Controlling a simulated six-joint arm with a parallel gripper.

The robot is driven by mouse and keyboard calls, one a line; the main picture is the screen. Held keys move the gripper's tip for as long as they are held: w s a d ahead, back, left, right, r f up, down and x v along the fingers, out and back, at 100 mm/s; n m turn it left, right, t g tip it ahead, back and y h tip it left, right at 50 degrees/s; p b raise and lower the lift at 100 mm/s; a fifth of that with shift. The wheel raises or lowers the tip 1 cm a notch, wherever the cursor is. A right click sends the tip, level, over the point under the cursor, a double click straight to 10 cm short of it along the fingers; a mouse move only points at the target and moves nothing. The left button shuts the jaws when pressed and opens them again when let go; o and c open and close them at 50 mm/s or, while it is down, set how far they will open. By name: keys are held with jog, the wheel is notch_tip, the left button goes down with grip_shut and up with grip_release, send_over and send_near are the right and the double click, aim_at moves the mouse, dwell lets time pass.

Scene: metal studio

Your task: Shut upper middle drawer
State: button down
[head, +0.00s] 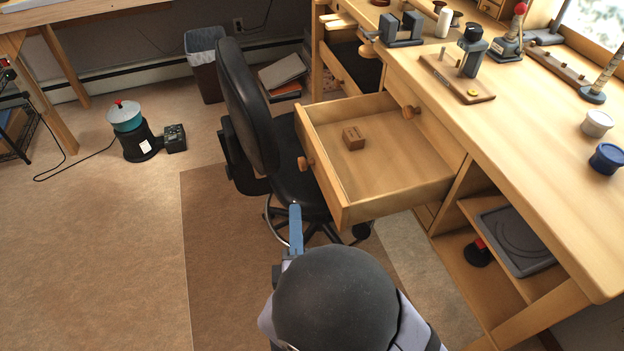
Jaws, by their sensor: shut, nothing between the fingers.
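A wide wooden drawer (400,172) is pulled far out from under the desk top in the head view. It appears to be the upper middle drawer. Its front panel (321,170) faces left and carries a round wooden knob (304,163). A small wooden block (353,138) lies inside on the drawer floor. My gripper (295,208) is shut and empty, seen as a narrow blue shape below and left of the drawer's near front corner. It appears apart from the panel, though its height relative to the drawer is hard to tell.
A black office chair (248,110) stands just left of the drawer front, close to it. Another drawer (345,75) farther back also stands open. The desk top (520,150) holds tools and jars. Open floor (110,240) lies to the left.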

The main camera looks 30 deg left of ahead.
aim_at(397, 169)
jog(key=w+a, duration=0.1)
jog(key=w, duration=0.2)
jog(key=w+a, duration=0.1)
jog(key=w, duration=0.5)
jog(key=shift+w+a, duration=0.4)
jog(key=shift+w+d, duration=0.5)
jog(key=w+d+b, duration=0.2)
jog(key=w+d, duration=1.3)
jog(key=shift+w+d, duration=0.25)
jog(key=shift+a, duration=0.1)
